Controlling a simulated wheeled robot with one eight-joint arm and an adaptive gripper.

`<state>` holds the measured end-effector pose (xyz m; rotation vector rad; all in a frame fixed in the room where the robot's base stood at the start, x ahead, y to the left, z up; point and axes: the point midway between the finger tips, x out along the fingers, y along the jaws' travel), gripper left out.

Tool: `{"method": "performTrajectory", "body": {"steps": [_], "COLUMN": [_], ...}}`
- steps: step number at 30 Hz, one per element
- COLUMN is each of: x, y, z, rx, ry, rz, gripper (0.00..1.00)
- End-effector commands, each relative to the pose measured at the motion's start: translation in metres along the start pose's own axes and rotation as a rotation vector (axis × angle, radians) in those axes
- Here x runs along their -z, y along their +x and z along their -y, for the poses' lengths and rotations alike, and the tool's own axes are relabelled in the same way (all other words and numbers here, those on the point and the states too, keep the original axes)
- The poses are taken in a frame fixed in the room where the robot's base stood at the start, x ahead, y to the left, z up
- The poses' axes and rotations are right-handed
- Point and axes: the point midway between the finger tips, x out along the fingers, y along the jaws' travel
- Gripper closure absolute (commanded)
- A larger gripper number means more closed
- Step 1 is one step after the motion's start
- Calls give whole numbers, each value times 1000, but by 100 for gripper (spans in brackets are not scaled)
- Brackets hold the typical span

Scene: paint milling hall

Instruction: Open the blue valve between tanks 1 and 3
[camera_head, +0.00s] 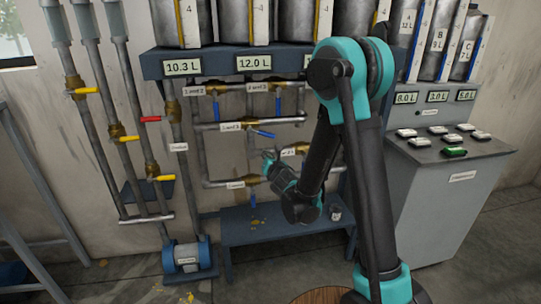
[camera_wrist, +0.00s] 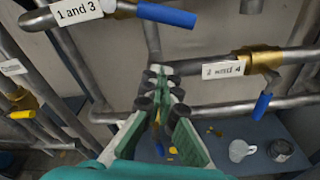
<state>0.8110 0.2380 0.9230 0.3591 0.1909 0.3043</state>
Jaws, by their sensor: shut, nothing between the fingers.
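The valve labelled "1 and 3" has a blue handle (camera_head: 264,134) that slants slightly down to the right, close to the line of its horizontal pipe. In the wrist view this blue handle (camera_wrist: 166,15) is at the top, right of its "1 and 3" label (camera_wrist: 78,11). The valve body is mostly cut off there. My gripper (camera_head: 268,156) is just below the handle in the head view and apart from it. In the wrist view my gripper (camera_wrist: 160,75) is shut and empty, its fingertips below the handle.
The "2 and 4" brass valve (camera_wrist: 260,62) with a hanging blue handle (camera_wrist: 263,106) is right of my gripper. A low blue bench (camera_head: 285,222) holds a white mug (camera_wrist: 240,150) and a dark can (camera_wrist: 281,150). Yellow handles (camera_head: 88,91) and a red handle (camera_head: 150,119) are at left.

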Motion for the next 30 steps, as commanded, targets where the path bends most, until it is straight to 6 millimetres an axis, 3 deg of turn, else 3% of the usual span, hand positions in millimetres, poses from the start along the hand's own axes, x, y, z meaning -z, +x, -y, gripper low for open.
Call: {"method": "performTrajectory", "body": {"steps": [11,21,30], "x": [0,-32,-38], "y": [67,53,51], "z": [1,1,1], "rx": [1,2,2], "ry": [3,3,2], "rz": [0,0,0], "gripper": [100,100,100]}}
